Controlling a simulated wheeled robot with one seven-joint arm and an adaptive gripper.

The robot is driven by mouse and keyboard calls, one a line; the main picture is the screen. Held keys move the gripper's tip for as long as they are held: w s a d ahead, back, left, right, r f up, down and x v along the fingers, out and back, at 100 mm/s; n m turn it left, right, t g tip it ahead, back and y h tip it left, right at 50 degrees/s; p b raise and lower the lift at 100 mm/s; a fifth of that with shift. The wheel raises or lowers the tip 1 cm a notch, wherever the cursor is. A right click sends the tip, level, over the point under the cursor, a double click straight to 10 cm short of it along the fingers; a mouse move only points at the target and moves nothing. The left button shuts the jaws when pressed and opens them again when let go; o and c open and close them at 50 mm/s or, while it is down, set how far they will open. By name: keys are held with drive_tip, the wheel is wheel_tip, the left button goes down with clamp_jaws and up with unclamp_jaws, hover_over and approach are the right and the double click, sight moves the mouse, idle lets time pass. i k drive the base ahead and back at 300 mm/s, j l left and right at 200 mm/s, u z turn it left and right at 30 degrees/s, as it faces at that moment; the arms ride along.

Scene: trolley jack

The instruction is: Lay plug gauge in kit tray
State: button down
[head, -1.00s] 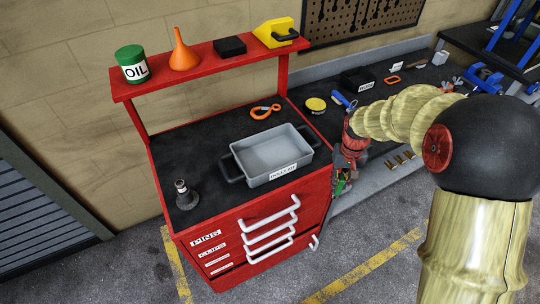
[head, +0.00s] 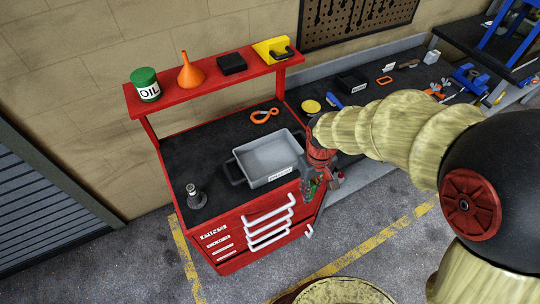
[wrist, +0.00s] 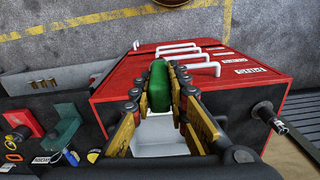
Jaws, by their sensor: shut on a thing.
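The plug gauge (wrist: 160,86) shows as a rounded green body between my fingers in the wrist view; its far end is hidden. My gripper (wrist: 160,92) is shut on it. In the head view my gripper (head: 312,186) is at the front right of the red cabinet, right of the kit tray, and only a little green shows there. The kit tray (head: 291,169) is a grey, open, shallow tray with black end handles on the cabinet's black top, and looks empty. In the wrist view its pale inside (wrist: 158,136) shows below and between my fingers.
A dark stand with a metal top (head: 193,194) is at the cabinet's front left. An orange hook (head: 264,116) lies behind the tray. A red shelf (head: 213,82) holding several items overhangs the back. White drawer handles (head: 270,218) stick out in front.

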sight(269, 160)
drive_tip(key=i, duration=0.9)
